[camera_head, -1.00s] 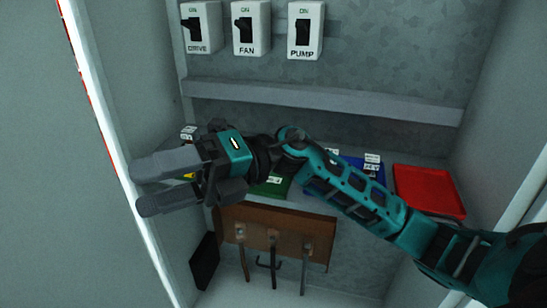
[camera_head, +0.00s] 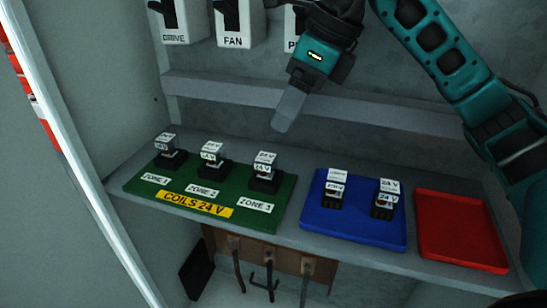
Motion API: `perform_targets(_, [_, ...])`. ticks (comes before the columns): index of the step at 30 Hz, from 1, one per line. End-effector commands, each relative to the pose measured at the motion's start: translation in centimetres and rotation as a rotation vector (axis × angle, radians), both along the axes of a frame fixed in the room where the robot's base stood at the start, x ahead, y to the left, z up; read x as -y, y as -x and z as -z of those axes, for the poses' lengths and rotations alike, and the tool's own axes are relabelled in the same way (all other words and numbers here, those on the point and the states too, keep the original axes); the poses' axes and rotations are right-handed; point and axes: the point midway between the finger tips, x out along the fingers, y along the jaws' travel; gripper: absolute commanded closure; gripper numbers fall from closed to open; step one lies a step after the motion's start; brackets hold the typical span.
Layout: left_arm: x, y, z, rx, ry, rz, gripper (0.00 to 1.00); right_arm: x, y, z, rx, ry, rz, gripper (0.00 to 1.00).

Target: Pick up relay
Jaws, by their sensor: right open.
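Three relays stand upright in black sockets on the green board marked COILS 24 V (camera_head: 144,183): the Zone 1 relay (camera_head: 166,145), the Zone 2 relay (camera_head: 211,156) and the Zone 3 relay (camera_head: 265,166). Two loose-looking relays stand in the blue tray (camera_head: 360,229): a left relay (camera_head: 336,188) with a label I cannot read surely, and a right relay (camera_head: 386,199) marked 24 V. My right gripper (camera_head: 285,122) is open and empty, pointing down above and behind the Zone 3 relay, touching nothing. It shows edge-on, one finger hiding the other. My left gripper is not in view.
An empty red tray (camera_head: 460,235) lies right of the blue tray on the grey shelf. Switches marked FAN (camera_head: 236,20) and another at its left hang on the back wall. A ledge (camera_head: 220,92) runs below them. Hooks (camera_head: 268,275) hang from a brown board under the shelf.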

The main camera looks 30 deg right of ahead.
Motion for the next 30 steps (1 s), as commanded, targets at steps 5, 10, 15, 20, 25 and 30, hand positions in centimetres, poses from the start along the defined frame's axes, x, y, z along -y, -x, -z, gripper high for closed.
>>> perform_targets(5, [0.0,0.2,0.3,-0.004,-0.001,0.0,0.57,-0.2,-0.3,1.0,0.0,0.004,0.001,0.32])
perform_targets(10, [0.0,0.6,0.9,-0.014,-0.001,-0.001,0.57,-1.0,-1.1,4.1,-0.003,0.004,-0.001,0.32])
perform_targets(15, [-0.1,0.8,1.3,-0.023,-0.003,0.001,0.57,-1.7,-1.9,6.4,-0.001,0.002,0.0,0.32])
perform_targets(20, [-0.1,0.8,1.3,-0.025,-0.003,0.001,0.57,-1.9,-2.2,7.3,0.001,0.003,0.001,0.32])
perform_targets(25, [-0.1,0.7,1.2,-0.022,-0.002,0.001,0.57,-2.4,-2.6,9.6,-0.004,0.002,0.001,0.32])
perform_targets(30, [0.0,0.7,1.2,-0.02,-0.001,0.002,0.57,-2.9,-3.2,11.6,0.0,0.001,0.0,0.32])
